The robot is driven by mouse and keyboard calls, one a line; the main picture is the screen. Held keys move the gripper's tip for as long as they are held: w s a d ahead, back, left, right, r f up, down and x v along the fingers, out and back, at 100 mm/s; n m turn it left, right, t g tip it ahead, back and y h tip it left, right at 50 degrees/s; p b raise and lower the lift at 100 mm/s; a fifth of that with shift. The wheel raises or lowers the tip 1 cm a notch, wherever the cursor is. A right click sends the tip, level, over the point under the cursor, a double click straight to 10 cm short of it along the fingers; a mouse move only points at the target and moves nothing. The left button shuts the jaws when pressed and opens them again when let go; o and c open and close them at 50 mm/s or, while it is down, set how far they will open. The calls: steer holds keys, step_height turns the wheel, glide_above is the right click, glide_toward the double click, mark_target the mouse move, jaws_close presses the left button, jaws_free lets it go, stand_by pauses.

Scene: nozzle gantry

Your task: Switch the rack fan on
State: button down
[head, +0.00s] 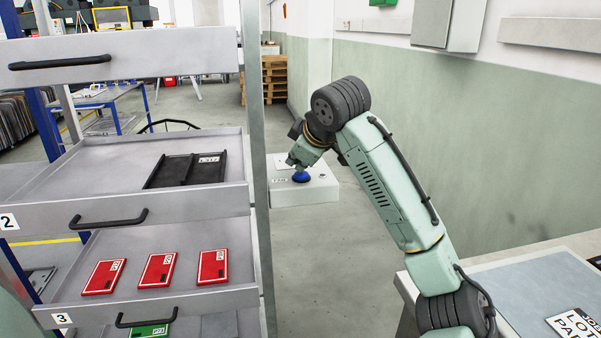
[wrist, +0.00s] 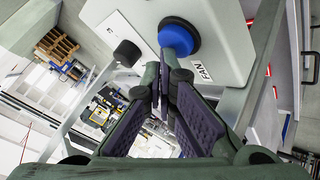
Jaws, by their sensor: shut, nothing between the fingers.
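The fan's control box (head: 318,192) is a pale grey box fixed beside the rack post, with a FAN label on it. A round blue button (head: 301,177) stands on its face; it also shows large in the wrist view (wrist: 180,36). My gripper (head: 297,163) is shut and empty, pointing down at the box just above the button. In the wrist view the shut fingertips (wrist: 164,62) lie right by the button's lower left edge. I cannot tell whether they touch it.
The rack at left has open drawers, with red cards (head: 157,270) in the lower one and a black tray (head: 187,171) in the middle one. The metal rack post (head: 257,150) stands close left of the box. A table (head: 530,285) is at right.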

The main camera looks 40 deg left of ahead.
mark_target(299, 174)
steer(key=shift+f, duration=0.15)
stand_by(0.5)
steer(key=shift+f, duration=0.3)
stand_by(0.3)
steer(key=shift+r+p, duration=0.4)
steer(key=shift+p, duration=0.15)
step_height(299, 174, up, 3)
steer(key=shift+f+p, duration=0.15)
steer(key=shift+p, duration=1.1)
steer(key=shift+r, duration=1.7)
